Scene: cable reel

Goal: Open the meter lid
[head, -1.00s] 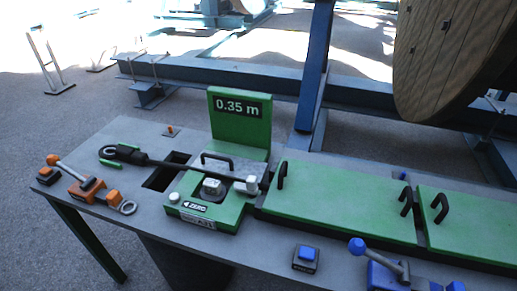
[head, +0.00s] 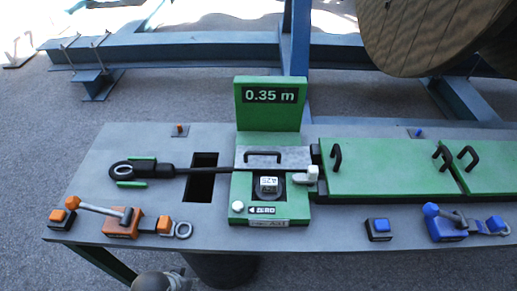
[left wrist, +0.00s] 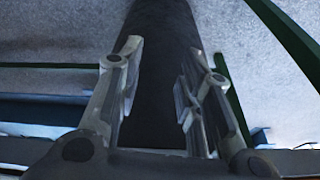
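The green meter (head: 242,205) stands on the grey bench in the head view, with an upright display panel (head: 270,97) reading 0.35 m. Its grey lid (head: 290,157) with a black handle (head: 263,154) lies flat in front of the panel. A rounded grey part, likely mine, shows at the head view's bottom edge. My right gripper is not in view.
An orange lever clamp (head: 122,224) sits at the bench's left front, a blue one (head: 447,226) at the right. Green covers (head: 385,160) with black handles lie right of the meter. A rectangular hole (head: 201,180) opens left of it. A wooden reel (head: 430,30) stands behind.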

